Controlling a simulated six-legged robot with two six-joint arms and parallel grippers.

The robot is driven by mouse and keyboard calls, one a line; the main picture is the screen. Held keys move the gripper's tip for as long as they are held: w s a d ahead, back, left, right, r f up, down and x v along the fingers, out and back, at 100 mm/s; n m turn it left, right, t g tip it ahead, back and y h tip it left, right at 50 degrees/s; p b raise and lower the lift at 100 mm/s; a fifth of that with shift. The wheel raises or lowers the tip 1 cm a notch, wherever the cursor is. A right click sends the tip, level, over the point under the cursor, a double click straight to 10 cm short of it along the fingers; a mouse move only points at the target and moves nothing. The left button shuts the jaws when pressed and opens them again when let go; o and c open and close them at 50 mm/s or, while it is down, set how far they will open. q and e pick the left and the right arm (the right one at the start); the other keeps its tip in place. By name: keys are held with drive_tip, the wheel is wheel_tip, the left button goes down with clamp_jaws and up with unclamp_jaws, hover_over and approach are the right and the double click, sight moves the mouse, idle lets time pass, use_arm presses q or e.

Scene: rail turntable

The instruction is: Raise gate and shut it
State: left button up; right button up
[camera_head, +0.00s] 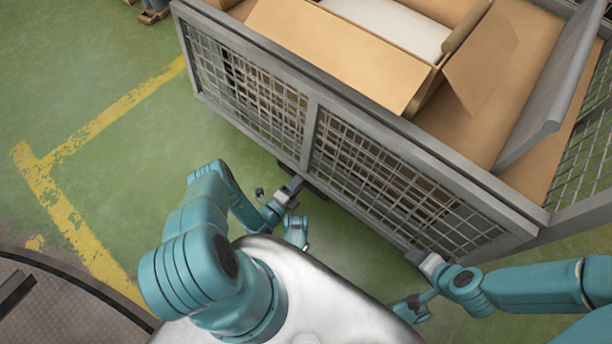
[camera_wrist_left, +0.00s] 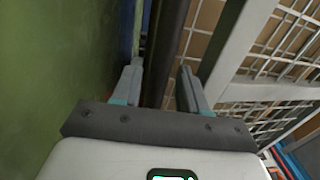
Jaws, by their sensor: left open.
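A grey-framed wire-mesh cage (camera_head: 308,138) stands in front of me in the head view. Its near side has two mesh panels, and I cannot tell which part is the gate. My left gripper (camera_head: 297,183) is at the lower edge of this side, near the middle upright. In the left wrist view its two fingers (camera_wrist_left: 161,88) are apart, with a dark upright bar (camera_wrist_left: 172,45) showing between and beyond them. Contact cannot be told. A pale frame post (camera_wrist_left: 235,55) stands to their right. My right gripper (camera_head: 417,256) is at the lower right of the near side; its fingers are too small to read.
An open cardboard box (camera_head: 335,50) and brown boards lie inside the cage, with a tilted grey panel (camera_head: 555,85) at the right. Green floor with yellow lines (camera_head: 100,125) is clear at left. A round dark plate (camera_head: 60,300) is at the lower left.

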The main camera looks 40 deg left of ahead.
use_arm(q)
drive_tip(key=shift+w, duration=0.2)
drive_tip(key=shift+s, duration=0.1)
drive_tip(key=c, duration=0.8)
drive_tip(key=shift+s, duration=0.1)
